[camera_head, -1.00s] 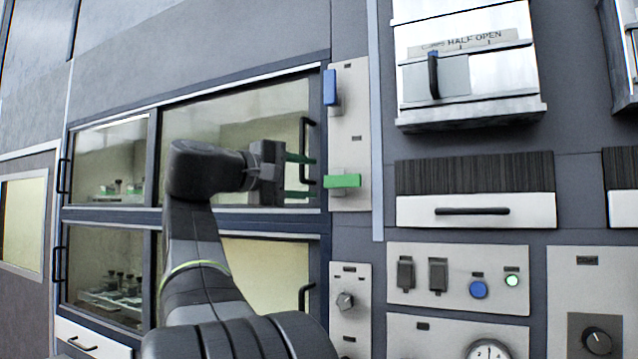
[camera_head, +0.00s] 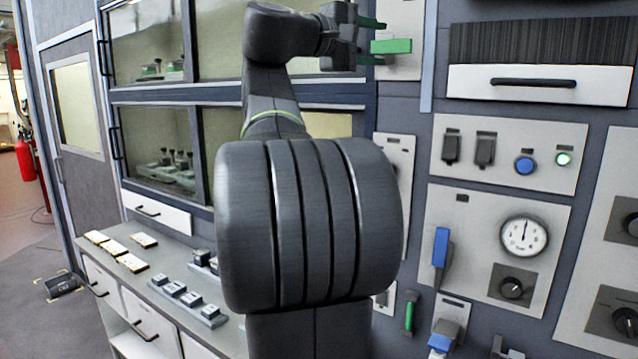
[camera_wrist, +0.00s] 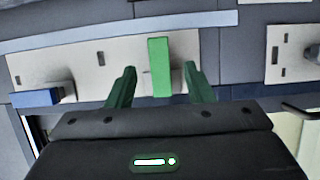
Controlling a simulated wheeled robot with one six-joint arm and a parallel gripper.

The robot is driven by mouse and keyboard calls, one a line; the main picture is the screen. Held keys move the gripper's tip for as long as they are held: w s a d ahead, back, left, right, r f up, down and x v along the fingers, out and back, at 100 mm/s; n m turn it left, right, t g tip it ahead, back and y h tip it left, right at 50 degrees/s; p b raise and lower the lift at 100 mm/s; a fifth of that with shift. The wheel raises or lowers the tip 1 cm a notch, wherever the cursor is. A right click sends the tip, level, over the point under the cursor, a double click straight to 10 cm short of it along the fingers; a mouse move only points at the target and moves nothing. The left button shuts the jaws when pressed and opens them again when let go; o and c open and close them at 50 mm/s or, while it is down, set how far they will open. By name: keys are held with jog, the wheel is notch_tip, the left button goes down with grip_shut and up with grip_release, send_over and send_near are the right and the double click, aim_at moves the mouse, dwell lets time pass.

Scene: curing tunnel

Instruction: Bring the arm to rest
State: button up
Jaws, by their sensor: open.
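My gripper (camera_head: 373,42) is at the upper middle of the head view, at the end of my raised, bent arm. In the wrist view its two green fingers (camera_wrist: 160,85) are spread apart with nothing held between them. A green lever handle (camera_head: 391,46) on a pale wall plate lies just beyond the fingertips. In the wrist view this green handle (camera_wrist: 159,66) stands upright between the fingertips, and I cannot tell whether a finger touches it. My arm hides part of the cabinet and panels behind it.
Glazed cabinet doors (camera_head: 154,146) stand behind my arm on the left. A counter (camera_head: 140,262) with small blocks and trays is at lower left. A drawer handle (camera_head: 533,83), a gauge (camera_head: 525,236) and a blue lever (camera_head: 440,247) are on the right. Open floor (camera_head: 30,240) shows far left.

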aim_at(398, 41)
jog(key=p+x, duration=0.1)
jog(key=x, duration=0.6)
jog(key=shift+w+d, duration=0.15)
jog(key=shift+d, duration=0.2)
jog(key=shift+a, duration=0.15)
jog(key=b+v, duration=0.2)
jog(key=v, duration=1.2)
jog(key=p+x, duration=0.2)
jog(key=x, duration=1.2)
jog(key=shift+d+r+p, duration=0.1)
jog(key=shift+d+p, duration=0.15)
jog(key=shift+p, duration=0.05)
jog(key=shift+w+n, duration=0.1)
jog(key=shift+n, duration=0.3)
jog(key=shift+a+r+n, duration=0.2)
jog(key=shift+r+n, duration=0.15)
jog(key=shift+n, duration=0.15)
jog(key=shift+t+h, duration=0.3)
